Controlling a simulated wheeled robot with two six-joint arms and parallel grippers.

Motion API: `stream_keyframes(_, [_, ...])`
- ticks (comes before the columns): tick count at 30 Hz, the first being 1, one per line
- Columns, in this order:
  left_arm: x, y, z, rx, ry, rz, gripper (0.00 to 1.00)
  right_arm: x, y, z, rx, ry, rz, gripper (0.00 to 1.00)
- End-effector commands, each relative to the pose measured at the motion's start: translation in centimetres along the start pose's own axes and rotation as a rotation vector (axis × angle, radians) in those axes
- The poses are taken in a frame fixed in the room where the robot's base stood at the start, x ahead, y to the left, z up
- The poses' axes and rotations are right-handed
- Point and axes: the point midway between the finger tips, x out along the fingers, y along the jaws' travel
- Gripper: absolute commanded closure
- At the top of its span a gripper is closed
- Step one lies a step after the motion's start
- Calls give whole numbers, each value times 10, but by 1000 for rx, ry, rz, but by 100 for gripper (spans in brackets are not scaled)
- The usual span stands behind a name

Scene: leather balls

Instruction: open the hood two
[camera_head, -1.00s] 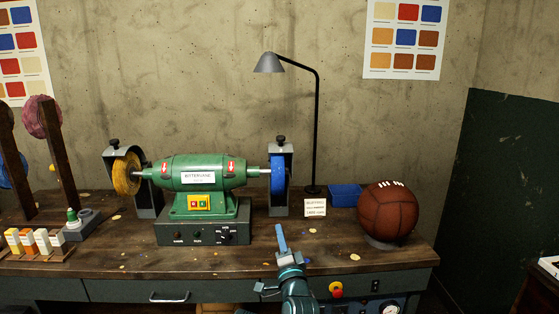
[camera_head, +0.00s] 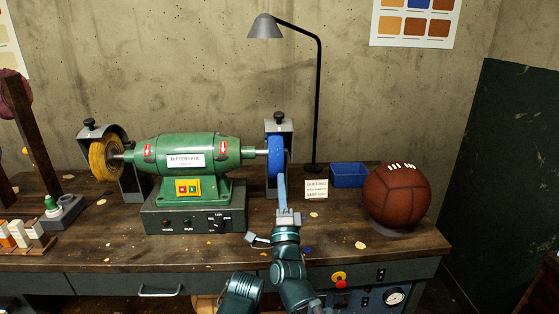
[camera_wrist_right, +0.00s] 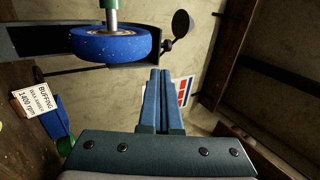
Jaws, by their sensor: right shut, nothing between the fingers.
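The green bench grinder (camera_head: 185,160) stands on the workbench with a yellow wheel (camera_head: 103,160) at its left and a blue wheel (camera_head: 276,156) at its right. A grey hood (camera_head: 279,127) with a black knob on top covers the blue wheel's top and back. A similar hood (camera_head: 98,132) is at the yellow wheel. My right gripper (camera_head: 281,178) is shut and empty, pointing up just in front of the blue wheel. In the right wrist view, the shut fingers (camera_wrist_right: 163,100) lie below and right of the blue wheel (camera_wrist_right: 110,45), apart from it in the picture. My left gripper is not in view.
A brown leather ball (camera_head: 396,193) sits on a stand at the right. A blue bin (camera_head: 349,175), a small sign (camera_head: 316,189) and a black lamp (camera_head: 318,100) stand behind it to the left. Several small blocks (camera_head: 22,233) stand at the left front.

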Motion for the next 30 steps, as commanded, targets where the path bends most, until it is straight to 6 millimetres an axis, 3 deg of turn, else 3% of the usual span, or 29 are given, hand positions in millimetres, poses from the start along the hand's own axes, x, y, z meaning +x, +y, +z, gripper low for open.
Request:
stream_keyframes(8, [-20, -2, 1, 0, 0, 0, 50, 35, -2, 0, -1, 1, 1, 100])
stream_keyframes(21, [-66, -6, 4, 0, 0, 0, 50, 122, -2, 0, -1, 0, 1, 100])
stream_keyframes(25, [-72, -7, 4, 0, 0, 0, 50, 135, -1, 0, -1, 0, 2, 100])
stream_keyframes(30, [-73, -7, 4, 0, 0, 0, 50, 138, 0, 0, -1, 0, 1, 100])
